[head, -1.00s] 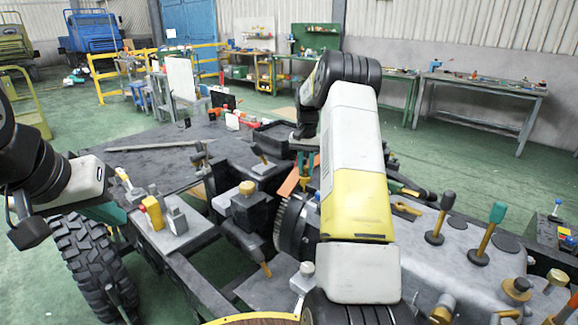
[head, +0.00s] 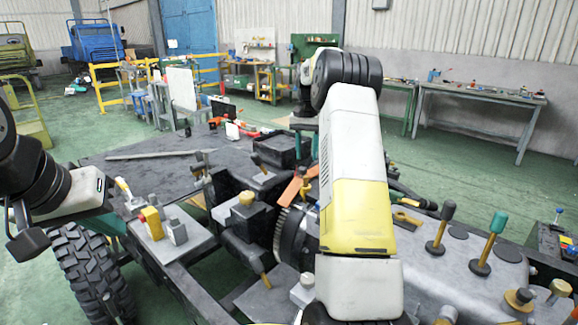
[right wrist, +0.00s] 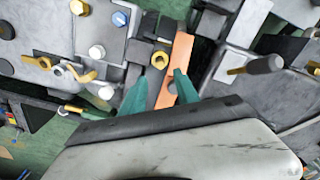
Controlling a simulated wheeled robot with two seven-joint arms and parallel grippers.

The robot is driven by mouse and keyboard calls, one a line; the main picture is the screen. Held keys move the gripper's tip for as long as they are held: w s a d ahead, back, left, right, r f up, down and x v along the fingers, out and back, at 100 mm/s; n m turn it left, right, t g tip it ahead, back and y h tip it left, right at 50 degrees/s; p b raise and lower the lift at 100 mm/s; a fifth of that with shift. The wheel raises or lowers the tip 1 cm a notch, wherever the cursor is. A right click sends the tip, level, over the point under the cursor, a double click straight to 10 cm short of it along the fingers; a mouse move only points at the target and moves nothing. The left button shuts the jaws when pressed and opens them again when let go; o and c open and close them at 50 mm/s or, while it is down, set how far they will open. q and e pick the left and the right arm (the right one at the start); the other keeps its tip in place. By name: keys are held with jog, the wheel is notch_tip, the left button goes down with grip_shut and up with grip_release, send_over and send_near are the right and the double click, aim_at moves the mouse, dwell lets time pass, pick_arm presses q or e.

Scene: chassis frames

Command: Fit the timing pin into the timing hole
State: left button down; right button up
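My right gripper (right wrist: 164,76) shows in the right wrist view with two green fingers spread apart. It is over an orange strip (right wrist: 178,56) and a dark part with a small hole, and I see nothing clearly held between the fingers. I cannot tell which part is the timing pin or the timing hole. A toothed flywheel (head: 290,236) sits beside the orange strip (head: 292,189). My left gripper (head: 27,243) is at the left edge, away from these parts, its fingers unclear.
A yellow block (head: 152,222) sits on a plate at left. A large tyre (head: 88,270) is below my left arm. A bar lies on the dark deck (head: 125,165).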

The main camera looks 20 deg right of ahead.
jog(key=s+a+r+n+t, duration=0.3)
jog(key=s+a+r, duration=0.8)
jog(key=s+r, duration=0.45)
jog(key=s+a+f+n+t+y, duration=0.1)
jog(key=s+a+f, duration=0.2)
jog(key=s, duration=0.7)
jog(key=s+a+f+n+t+y, duration=0.1)
jog(key=s+a, duration=0.4)
jog(key=s, duration=0.6)
notch_tip(320, 180, down, 2)
jog(key=shift+a+f+n+t, duration=0.1)
jog(key=shift+a+n+t, duration=0.05)
jog(key=shift+n+t, duration=0.55)
